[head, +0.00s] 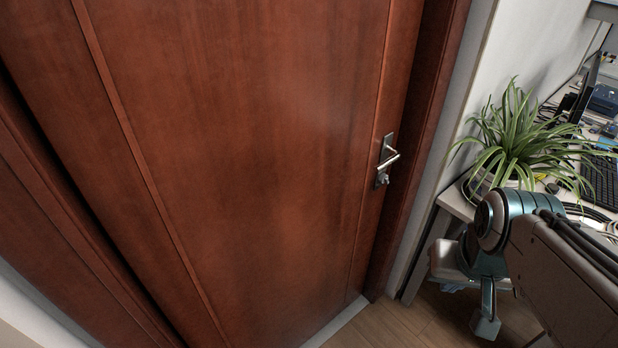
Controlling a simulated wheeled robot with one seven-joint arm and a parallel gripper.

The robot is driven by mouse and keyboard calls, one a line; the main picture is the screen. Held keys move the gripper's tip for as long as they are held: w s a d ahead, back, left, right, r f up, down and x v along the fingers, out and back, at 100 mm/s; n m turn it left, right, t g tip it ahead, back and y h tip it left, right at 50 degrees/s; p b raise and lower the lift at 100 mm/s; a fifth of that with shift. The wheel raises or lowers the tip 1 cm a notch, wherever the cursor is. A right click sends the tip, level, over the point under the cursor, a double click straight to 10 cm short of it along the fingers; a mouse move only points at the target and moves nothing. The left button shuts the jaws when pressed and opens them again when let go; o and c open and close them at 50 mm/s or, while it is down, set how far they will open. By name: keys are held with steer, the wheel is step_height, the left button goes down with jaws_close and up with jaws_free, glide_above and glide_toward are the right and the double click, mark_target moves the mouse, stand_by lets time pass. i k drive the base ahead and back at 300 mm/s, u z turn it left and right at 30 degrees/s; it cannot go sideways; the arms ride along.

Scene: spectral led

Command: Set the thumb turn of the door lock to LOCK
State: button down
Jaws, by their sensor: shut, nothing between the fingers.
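The door lock (384,163) is a narrow metal plate near the right edge of the reddish-brown door (250,160). Its lever handle (390,158) sticks out to the right. The thumb turn (382,179) is a small metal knob low on the plate, under the lever. It is too small for me to tell which way it is turned or to read any marking. My gripper (486,326) hangs at the lower right, pointing down, below and to the right of the lock and well apart from it. It is shut and empty.
A spiky green plant (520,140) stands on a cluttered desk (458,203) at the right, close beside my arm. A keyboard (602,180) lies on the desk. A door frame (425,120) and a pale wall lie between lock and desk. Space in front of the door looks clear.

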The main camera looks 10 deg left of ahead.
mark_target(384, 178)
steer(key=u, duration=0.15)
steer(key=k, duration=0.4)
steer(key=u, duration=0.95)
steer(key=i, duration=0.75)
steer(key=z, duration=1.1)
steer(key=i, duration=0.5)
steer(key=z, duration=0.5)
